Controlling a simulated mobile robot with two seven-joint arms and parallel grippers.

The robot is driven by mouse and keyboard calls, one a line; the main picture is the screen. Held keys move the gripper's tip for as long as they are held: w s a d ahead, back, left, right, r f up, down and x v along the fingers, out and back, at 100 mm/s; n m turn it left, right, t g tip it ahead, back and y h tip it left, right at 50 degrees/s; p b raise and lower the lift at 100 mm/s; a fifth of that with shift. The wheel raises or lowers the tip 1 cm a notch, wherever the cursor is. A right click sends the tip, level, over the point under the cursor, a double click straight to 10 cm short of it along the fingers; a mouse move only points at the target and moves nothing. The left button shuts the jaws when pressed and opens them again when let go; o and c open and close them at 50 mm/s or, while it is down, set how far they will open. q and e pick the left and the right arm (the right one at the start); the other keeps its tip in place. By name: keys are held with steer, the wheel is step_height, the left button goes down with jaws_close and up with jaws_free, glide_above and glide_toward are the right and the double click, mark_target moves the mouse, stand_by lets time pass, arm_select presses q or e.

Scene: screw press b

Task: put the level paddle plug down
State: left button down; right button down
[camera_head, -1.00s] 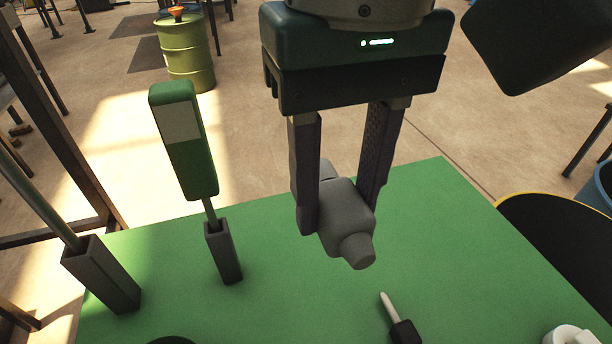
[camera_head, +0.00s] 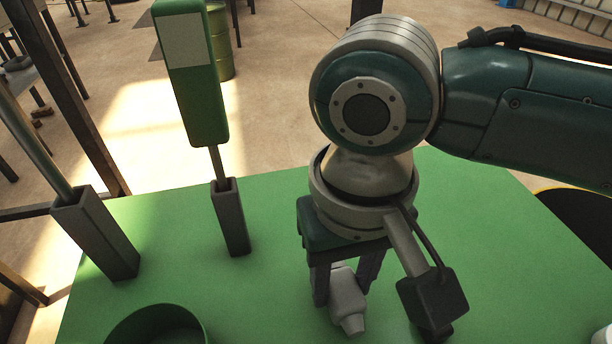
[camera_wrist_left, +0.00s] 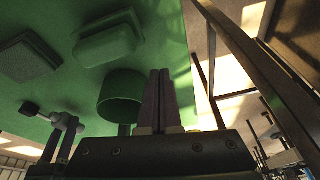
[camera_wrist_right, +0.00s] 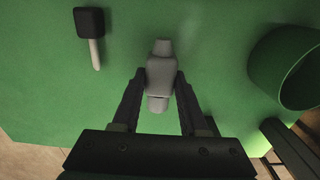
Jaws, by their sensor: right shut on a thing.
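The level paddle plug is a grey, stepped cylindrical piece (camera_head: 347,303), lying roughly on its side between the fingers of my right gripper (camera_head: 343,290). It also shows in the right wrist view (camera_wrist_right: 161,72), with the right fingers (camera_wrist_right: 159,76) pressed on both its sides. It is low, close over the green table top (camera_head: 270,290); I cannot tell whether it touches. My right wrist hides part of the table behind it. My left gripper (camera_wrist_left: 160,76) shows only in the left wrist view, its fingers together with nothing visible between them.
A round green bin (camera_head: 155,318) stands at the table's front left; it also shows in the right wrist view (camera_wrist_right: 288,68). A square post holder (camera_head: 231,220) bears a green paddle-like device (camera_head: 194,80). Another holder (camera_head: 97,235) is farther left. A black-handled tool (camera_wrist_right: 90,23) lies near the plug.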

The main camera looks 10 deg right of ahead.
mark_target(342, 284)
arm_select(q)
steer(key=shift+f, duration=0.4)
arm_select(e)
steer(key=shift+f, duration=1.05)
steer(key=shift+f, duration=0.15)
arm_select(q)
steer(key=shift+d, duration=0.15)
arm_select(e)
steer(key=shift+c, duration=2.2)
jaws_free()
step_height(342, 284, up, 12)
steer(key=p, duration=0.3)
steer(key=shift+r, duration=0.2)
steer(key=s+a+f+n+t+y, duration=0.2)
steer(key=s+a+y, duration=0.2)
steer(key=s, duration=0.1)
arm_select(q)
step_height(342, 284, up, 4)
steer(key=shift+f, duration=0.2)
arm_select(e)
steer(key=s+d+f+t+h, duration=0.1)
steer(key=s+d+h, duration=0.2)
steer(key=d, duration=1.1)
steer(key=s, duration=0.3)
steer(key=shift+s+f+t+h, duration=0.3)
steer(key=shift+s+f+h, duration=0.1)
